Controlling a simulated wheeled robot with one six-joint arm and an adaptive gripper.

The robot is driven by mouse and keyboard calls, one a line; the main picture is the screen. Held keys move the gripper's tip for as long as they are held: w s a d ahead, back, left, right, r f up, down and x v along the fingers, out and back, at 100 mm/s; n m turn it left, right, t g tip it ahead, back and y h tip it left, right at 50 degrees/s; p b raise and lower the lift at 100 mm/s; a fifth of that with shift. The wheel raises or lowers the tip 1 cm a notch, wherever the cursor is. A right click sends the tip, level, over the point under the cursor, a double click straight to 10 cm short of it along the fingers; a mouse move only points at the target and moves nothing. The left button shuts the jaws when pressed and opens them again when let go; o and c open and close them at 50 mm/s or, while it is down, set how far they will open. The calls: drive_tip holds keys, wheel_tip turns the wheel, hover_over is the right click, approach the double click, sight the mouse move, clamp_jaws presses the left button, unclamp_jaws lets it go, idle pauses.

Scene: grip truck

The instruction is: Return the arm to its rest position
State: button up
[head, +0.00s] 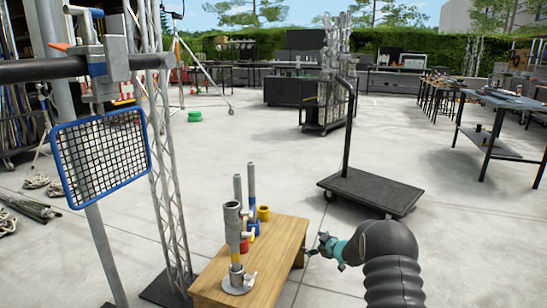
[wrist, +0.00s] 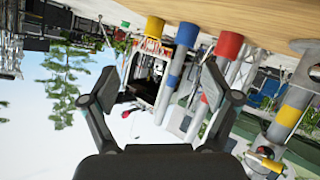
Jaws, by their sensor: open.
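My gripper (head: 318,248) is at the end of my dark ribbed arm, just right of the wooden table in the head view. In the wrist view my gripper (wrist: 155,85) shows two dark fingers spread apart with nothing between them. The wrist picture is turned, with the table at the top and the sky at the lower left.
The wooden table (head: 285,245) bears a grey upright post (head: 233,232) on a round base, thinner posts, and red, blue and yellow collars. A black flat cart (head: 370,190) stands behind. A blue-framed grid (head: 101,157) hangs at left near a truss tower. Concrete floor lies open mid-yard.

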drive_tip(key=s+d+r+m+g+h, duration=0.3)
drive_tip(key=s+d+r+m+h, duration=0.15)
drive_tip(key=s, duration=0.55)
drive_tip(key=s+d+r+m+g+h, duration=0.25)
drive_tip(key=s+d+r+h, duration=0.3)
drive_tip(key=s, duration=0.45)
drive_tip(key=s+a+r+m+y, duration=0.1)
drive_tip(key=s+a+r, duration=0.2)
drive_tip(key=s, duration=1)
drive_tip(key=s+a+r+m+y, duration=0.1)
drive_tip(key=s+a+r, duration=0.2)
drive_tip(key=s+r, duration=0.5)
drive_tip(key=s+a+r+m+y, duration=0.1)
drive_tip(key=s+a+r, duration=0.3)
drive_tip(key=s, duration=1.4)
drive_tip(key=shift+r, duration=0.75)
